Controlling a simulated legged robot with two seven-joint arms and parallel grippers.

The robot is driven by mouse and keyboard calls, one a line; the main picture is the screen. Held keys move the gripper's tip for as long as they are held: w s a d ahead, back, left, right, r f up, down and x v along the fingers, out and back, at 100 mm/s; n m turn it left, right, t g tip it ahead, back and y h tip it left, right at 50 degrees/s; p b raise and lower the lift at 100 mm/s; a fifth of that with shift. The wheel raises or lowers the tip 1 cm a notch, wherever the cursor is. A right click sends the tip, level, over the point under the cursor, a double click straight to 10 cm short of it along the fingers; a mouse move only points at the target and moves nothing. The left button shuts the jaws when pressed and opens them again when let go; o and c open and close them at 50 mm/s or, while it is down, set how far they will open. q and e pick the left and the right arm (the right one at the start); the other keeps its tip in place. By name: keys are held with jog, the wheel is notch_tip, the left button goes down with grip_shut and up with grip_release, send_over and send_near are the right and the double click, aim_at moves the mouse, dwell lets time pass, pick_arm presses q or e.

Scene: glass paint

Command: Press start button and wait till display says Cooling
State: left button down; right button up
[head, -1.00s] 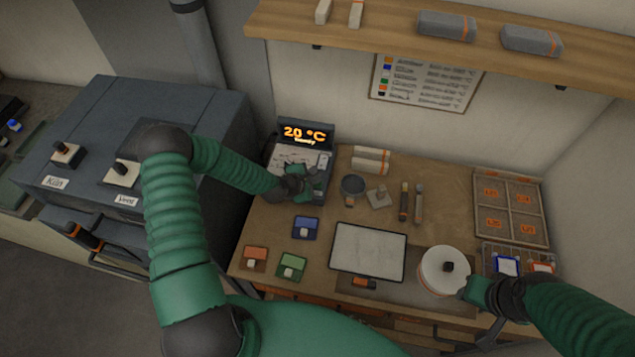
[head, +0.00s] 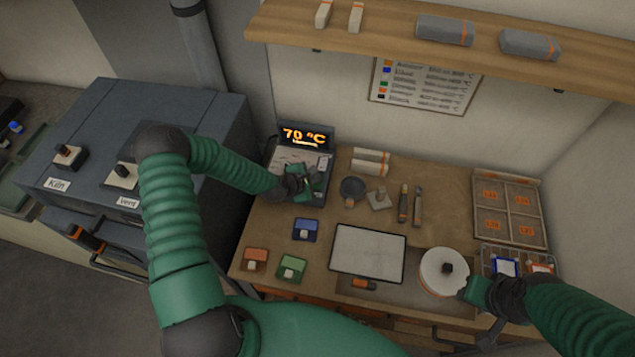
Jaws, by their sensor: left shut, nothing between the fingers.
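The control unit (head: 292,157) stands at the back left of the workbench. Its lit orange display (head: 305,136) reads about 70 °C, with a smaller line under it that is too small to read. My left gripper (head: 312,184) is shut and empty, at the lower part of the unit's sloping panel. It covers that part, so I cannot see the start button or tell whether the fingers touch it. My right gripper (head: 466,292) is at the right front, beside the white round turntable (head: 443,272); its finger opening is too small to tell.
The kiln (head: 190,120) with its Kiln and Vent switches stands left of the bench. A white panel (head: 368,252), blue, red and green small containers, a dark cup (head: 353,188) and two pen-like tools lie on the bench. A shelf (head: 400,30) hangs above.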

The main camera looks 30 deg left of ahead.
aim_at(316, 186)
pick_arm(q)
notch_tip(316, 186, up, 5)
jog(key=p, duration=0.3)
jog(key=shift+r+p, duration=0.1)
jog(key=shift+p, duration=0.3)
dwell(0.3)
dwell(0.3)
